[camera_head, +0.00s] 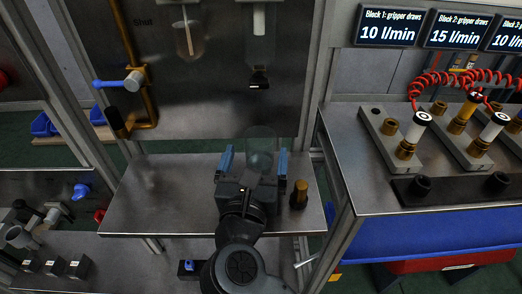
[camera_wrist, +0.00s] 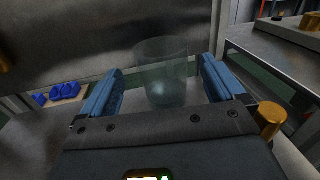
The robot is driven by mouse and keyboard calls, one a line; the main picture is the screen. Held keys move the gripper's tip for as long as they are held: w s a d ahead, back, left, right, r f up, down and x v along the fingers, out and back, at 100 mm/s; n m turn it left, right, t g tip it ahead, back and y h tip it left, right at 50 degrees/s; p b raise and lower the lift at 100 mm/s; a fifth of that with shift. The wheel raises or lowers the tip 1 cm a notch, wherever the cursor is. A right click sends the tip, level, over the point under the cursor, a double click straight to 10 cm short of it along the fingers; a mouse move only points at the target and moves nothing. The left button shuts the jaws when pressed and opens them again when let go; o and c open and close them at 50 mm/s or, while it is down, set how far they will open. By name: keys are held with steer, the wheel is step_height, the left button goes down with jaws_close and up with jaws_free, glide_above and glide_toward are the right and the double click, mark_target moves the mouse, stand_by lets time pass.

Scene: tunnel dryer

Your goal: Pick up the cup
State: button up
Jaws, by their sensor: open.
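The cup (camera_head: 262,146) is a clear, see-through vessel standing upright over the metal shelf (camera_head: 150,195). In the wrist view the cup (camera_wrist: 163,75) shows ahead, in the space between the two blue fingers. My gripper (camera_head: 254,162) is open, with one blue finger to each side of the cup. In the wrist view my gripper (camera_wrist: 163,82) shows a gap between each finger and the cup. The cup's lower part is hidden behind the gripper body in the head view.
A brass-coloured cylinder (camera_head: 299,194) stands on the shelf just right of my gripper. Behind is a metal panel with a blue-handled valve (camera_head: 131,81) and a hanging clear vessel (camera_head: 188,38). A side table (camera_head: 370,180) with fittings stands right. The shelf's left part is clear.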

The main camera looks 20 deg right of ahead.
mark_target(258, 155)
steer(key=x, duration=0.4)
steer(key=shift+d+p, duration=0.25)
steer(key=shift+p, duration=0.05)
steer(key=shift+c, duration=0.2)
steer(key=shift+r, duration=0.1)
steer(key=c, duration=1.1)
